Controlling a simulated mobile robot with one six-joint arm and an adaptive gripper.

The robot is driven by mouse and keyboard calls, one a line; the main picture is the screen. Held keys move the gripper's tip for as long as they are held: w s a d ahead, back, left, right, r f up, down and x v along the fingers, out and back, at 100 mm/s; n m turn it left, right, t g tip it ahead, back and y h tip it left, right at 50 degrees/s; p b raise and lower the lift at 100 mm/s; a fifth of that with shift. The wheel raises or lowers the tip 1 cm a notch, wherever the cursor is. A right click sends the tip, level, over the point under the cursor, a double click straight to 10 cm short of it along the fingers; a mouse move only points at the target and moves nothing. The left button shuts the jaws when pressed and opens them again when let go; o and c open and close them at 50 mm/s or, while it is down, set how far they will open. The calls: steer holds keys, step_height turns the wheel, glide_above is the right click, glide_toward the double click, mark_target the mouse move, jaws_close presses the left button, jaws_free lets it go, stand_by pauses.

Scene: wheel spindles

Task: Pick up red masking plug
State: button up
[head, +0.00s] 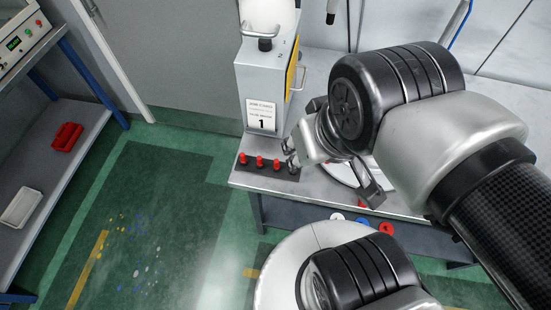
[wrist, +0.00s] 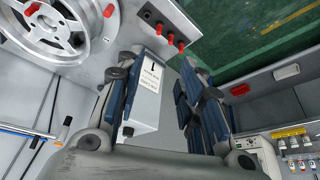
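Several red masking plugs stand in a row on a dark strip at the near left corner of the grey table: left plug (head: 242,158), middle plug (head: 259,161), right plug (head: 277,165). In the wrist view the row of red plugs (wrist: 170,38) shows at the top, beyond the fingertips. Another red piece (wrist: 109,10) lies by a silver wheel. My gripper (head: 330,168) is open above the table, with one finger near the right end of the row. Its two dark fingers (wrist: 160,68) are wide apart, with nothing between them. The gripper hides part of the table.
A grey cabinet (head: 262,85) labelled 1 stands right behind the plugs. The silver wheel (wrist: 65,28) lies beside them, mostly hidden by my gripper in the head view. Green floor (head: 190,255) is clear between.

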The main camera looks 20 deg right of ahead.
steer(key=w+f+n+g+b, duration=0.2)
steer(key=w+f+n, duration=0.2)
steer(key=w+f, duration=0.25)
steer(key=n+g+b, duration=0.3)
steer(key=n, duration=0.3)
glide_above(276, 160)
steer(key=f, duration=1.8)
steer(key=shift+s+d, duration=0.2)
steer(key=shift+s, duration=0.1)
steer(key=f, duration=0.1)
steer(key=f+b, duration=0.1)
steer(key=f, duration=0.1)
steer(key=f+b, duration=0.1)
steer(key=f, duration=0.1)
steer(key=shift+w+a+f, duration=0.1)
steer(key=shift+w+a, duration=0.05)
steer(key=shift+w, duration=0.1)
jaws_close()
steer(key=shift+r, duration=0.25)
